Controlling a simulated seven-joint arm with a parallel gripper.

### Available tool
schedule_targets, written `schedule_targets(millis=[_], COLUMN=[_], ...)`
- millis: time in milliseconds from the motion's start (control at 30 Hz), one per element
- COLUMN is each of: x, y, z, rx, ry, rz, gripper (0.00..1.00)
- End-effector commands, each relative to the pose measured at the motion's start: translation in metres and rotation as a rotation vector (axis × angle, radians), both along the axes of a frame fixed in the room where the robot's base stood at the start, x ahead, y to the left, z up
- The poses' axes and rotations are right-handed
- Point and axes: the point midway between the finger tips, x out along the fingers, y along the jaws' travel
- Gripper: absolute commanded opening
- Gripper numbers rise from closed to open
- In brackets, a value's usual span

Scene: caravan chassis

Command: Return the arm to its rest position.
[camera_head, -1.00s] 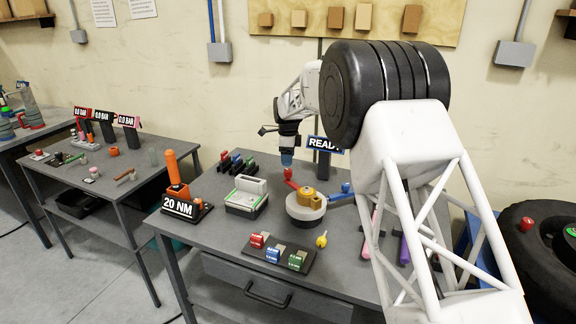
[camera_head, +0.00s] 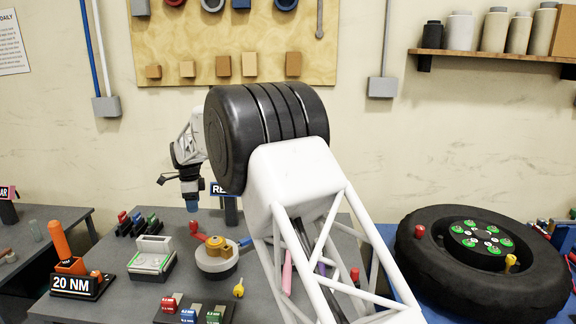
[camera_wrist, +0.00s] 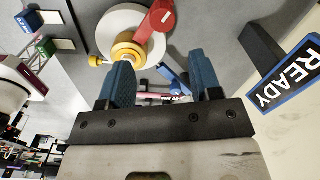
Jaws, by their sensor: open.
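My gripper (camera_head: 193,204) hangs from my arm above the back part of the grey workbench (camera_head: 120,254), in front of the wall. In the wrist view my gripper (camera_wrist: 165,88) shows two blue fingers spread apart with nothing held between them. Below and beyond the fingers is a round grey device (camera_head: 217,262) with a brass centre and a red and a blue handle; it also shows in the wrist view (camera_wrist: 105,30). My arm hides the right part of the bench.
A READY sign (camera_wrist: 285,75) stands close to my gripper. The bench also holds an orange-handled tool (camera_head: 60,240), a grey-green box (camera_head: 153,258) and coloured blocks (camera_head: 188,318). A large tyre (camera_head: 480,290) lies at the right. A shelf (camera_head: 490,57) is on the wall.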

Motion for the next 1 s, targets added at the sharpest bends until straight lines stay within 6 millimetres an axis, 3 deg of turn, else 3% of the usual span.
schedule_targets(millis=[167,467,1000], x=[-0.006,-0.031,-0.109], y=[-0.034,-0.115,-0.259], z=[0.023,0.071,0.136], rx=[0.005,0.012,0.009], ry=[-0.009,-0.032,-0.077], rz=[0.044,0.169,0.408], gripper=[0.58,0.58,0.58])
